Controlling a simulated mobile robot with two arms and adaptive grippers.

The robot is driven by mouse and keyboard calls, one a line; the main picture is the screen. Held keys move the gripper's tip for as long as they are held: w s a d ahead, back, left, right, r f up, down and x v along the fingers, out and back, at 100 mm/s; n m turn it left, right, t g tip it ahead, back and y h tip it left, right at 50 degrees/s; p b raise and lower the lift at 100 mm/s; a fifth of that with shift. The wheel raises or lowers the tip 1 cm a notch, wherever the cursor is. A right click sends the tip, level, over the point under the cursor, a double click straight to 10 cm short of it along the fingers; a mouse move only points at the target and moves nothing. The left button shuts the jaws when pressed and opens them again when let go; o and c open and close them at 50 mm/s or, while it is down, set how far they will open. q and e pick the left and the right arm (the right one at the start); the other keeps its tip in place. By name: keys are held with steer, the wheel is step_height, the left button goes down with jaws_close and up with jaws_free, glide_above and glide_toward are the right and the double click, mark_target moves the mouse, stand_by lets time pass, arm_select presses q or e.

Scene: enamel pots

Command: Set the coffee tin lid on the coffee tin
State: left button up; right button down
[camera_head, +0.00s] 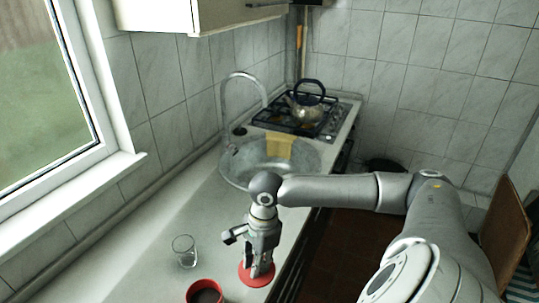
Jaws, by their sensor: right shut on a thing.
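The coffee tin (192,294) is red and open at the top, with dark contents inside. It stands on the counter at the bottom of the view, partly cut off by the frame edge. The coffee tin lid (246,279) is a flat red disc to the right of the tin and apart from it. My right gripper (261,270) points down and is shut on the lid, hiding part of its top. I cannot tell whether the lid touches the counter. My left gripper is not in view.
A clear glass (185,251) stands on the counter behind the tin. A round metal sink (238,163) with a yellow cloth (279,145) and a stove with a kettle (306,107) are farther back. The counter's front edge is close to the lid's right.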

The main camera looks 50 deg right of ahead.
arm_select(q)
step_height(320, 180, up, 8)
steer(key=p, duration=0.7)
arm_select(e)
steer(key=w+a+r+n+g, duration=0.1)
steer(key=w+a+r+n, duration=0.15)
steer(key=a, duration=0.35)
steer(key=w+a+r+n, duration=0.1)
steer(key=w+a+n, duration=0.3)
steer(key=a, duration=0.2)
arm_select(q)
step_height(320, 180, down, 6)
steer(key=b, duration=0.6)
arm_select(e)
steer(key=shift+n, duration=0.25)
steer(key=f, duration=0.6)
steer(key=shift+w+a+f, duration=0.1)
steer(key=shift+w+a, duration=0.05)
steer(key=shift+w, duration=0.05)
arm_select(q)
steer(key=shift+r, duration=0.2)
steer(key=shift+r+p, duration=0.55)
steer(key=shift+p, duration=0.1)
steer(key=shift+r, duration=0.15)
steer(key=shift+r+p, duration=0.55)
steer(key=shift+p, duration=0.15)
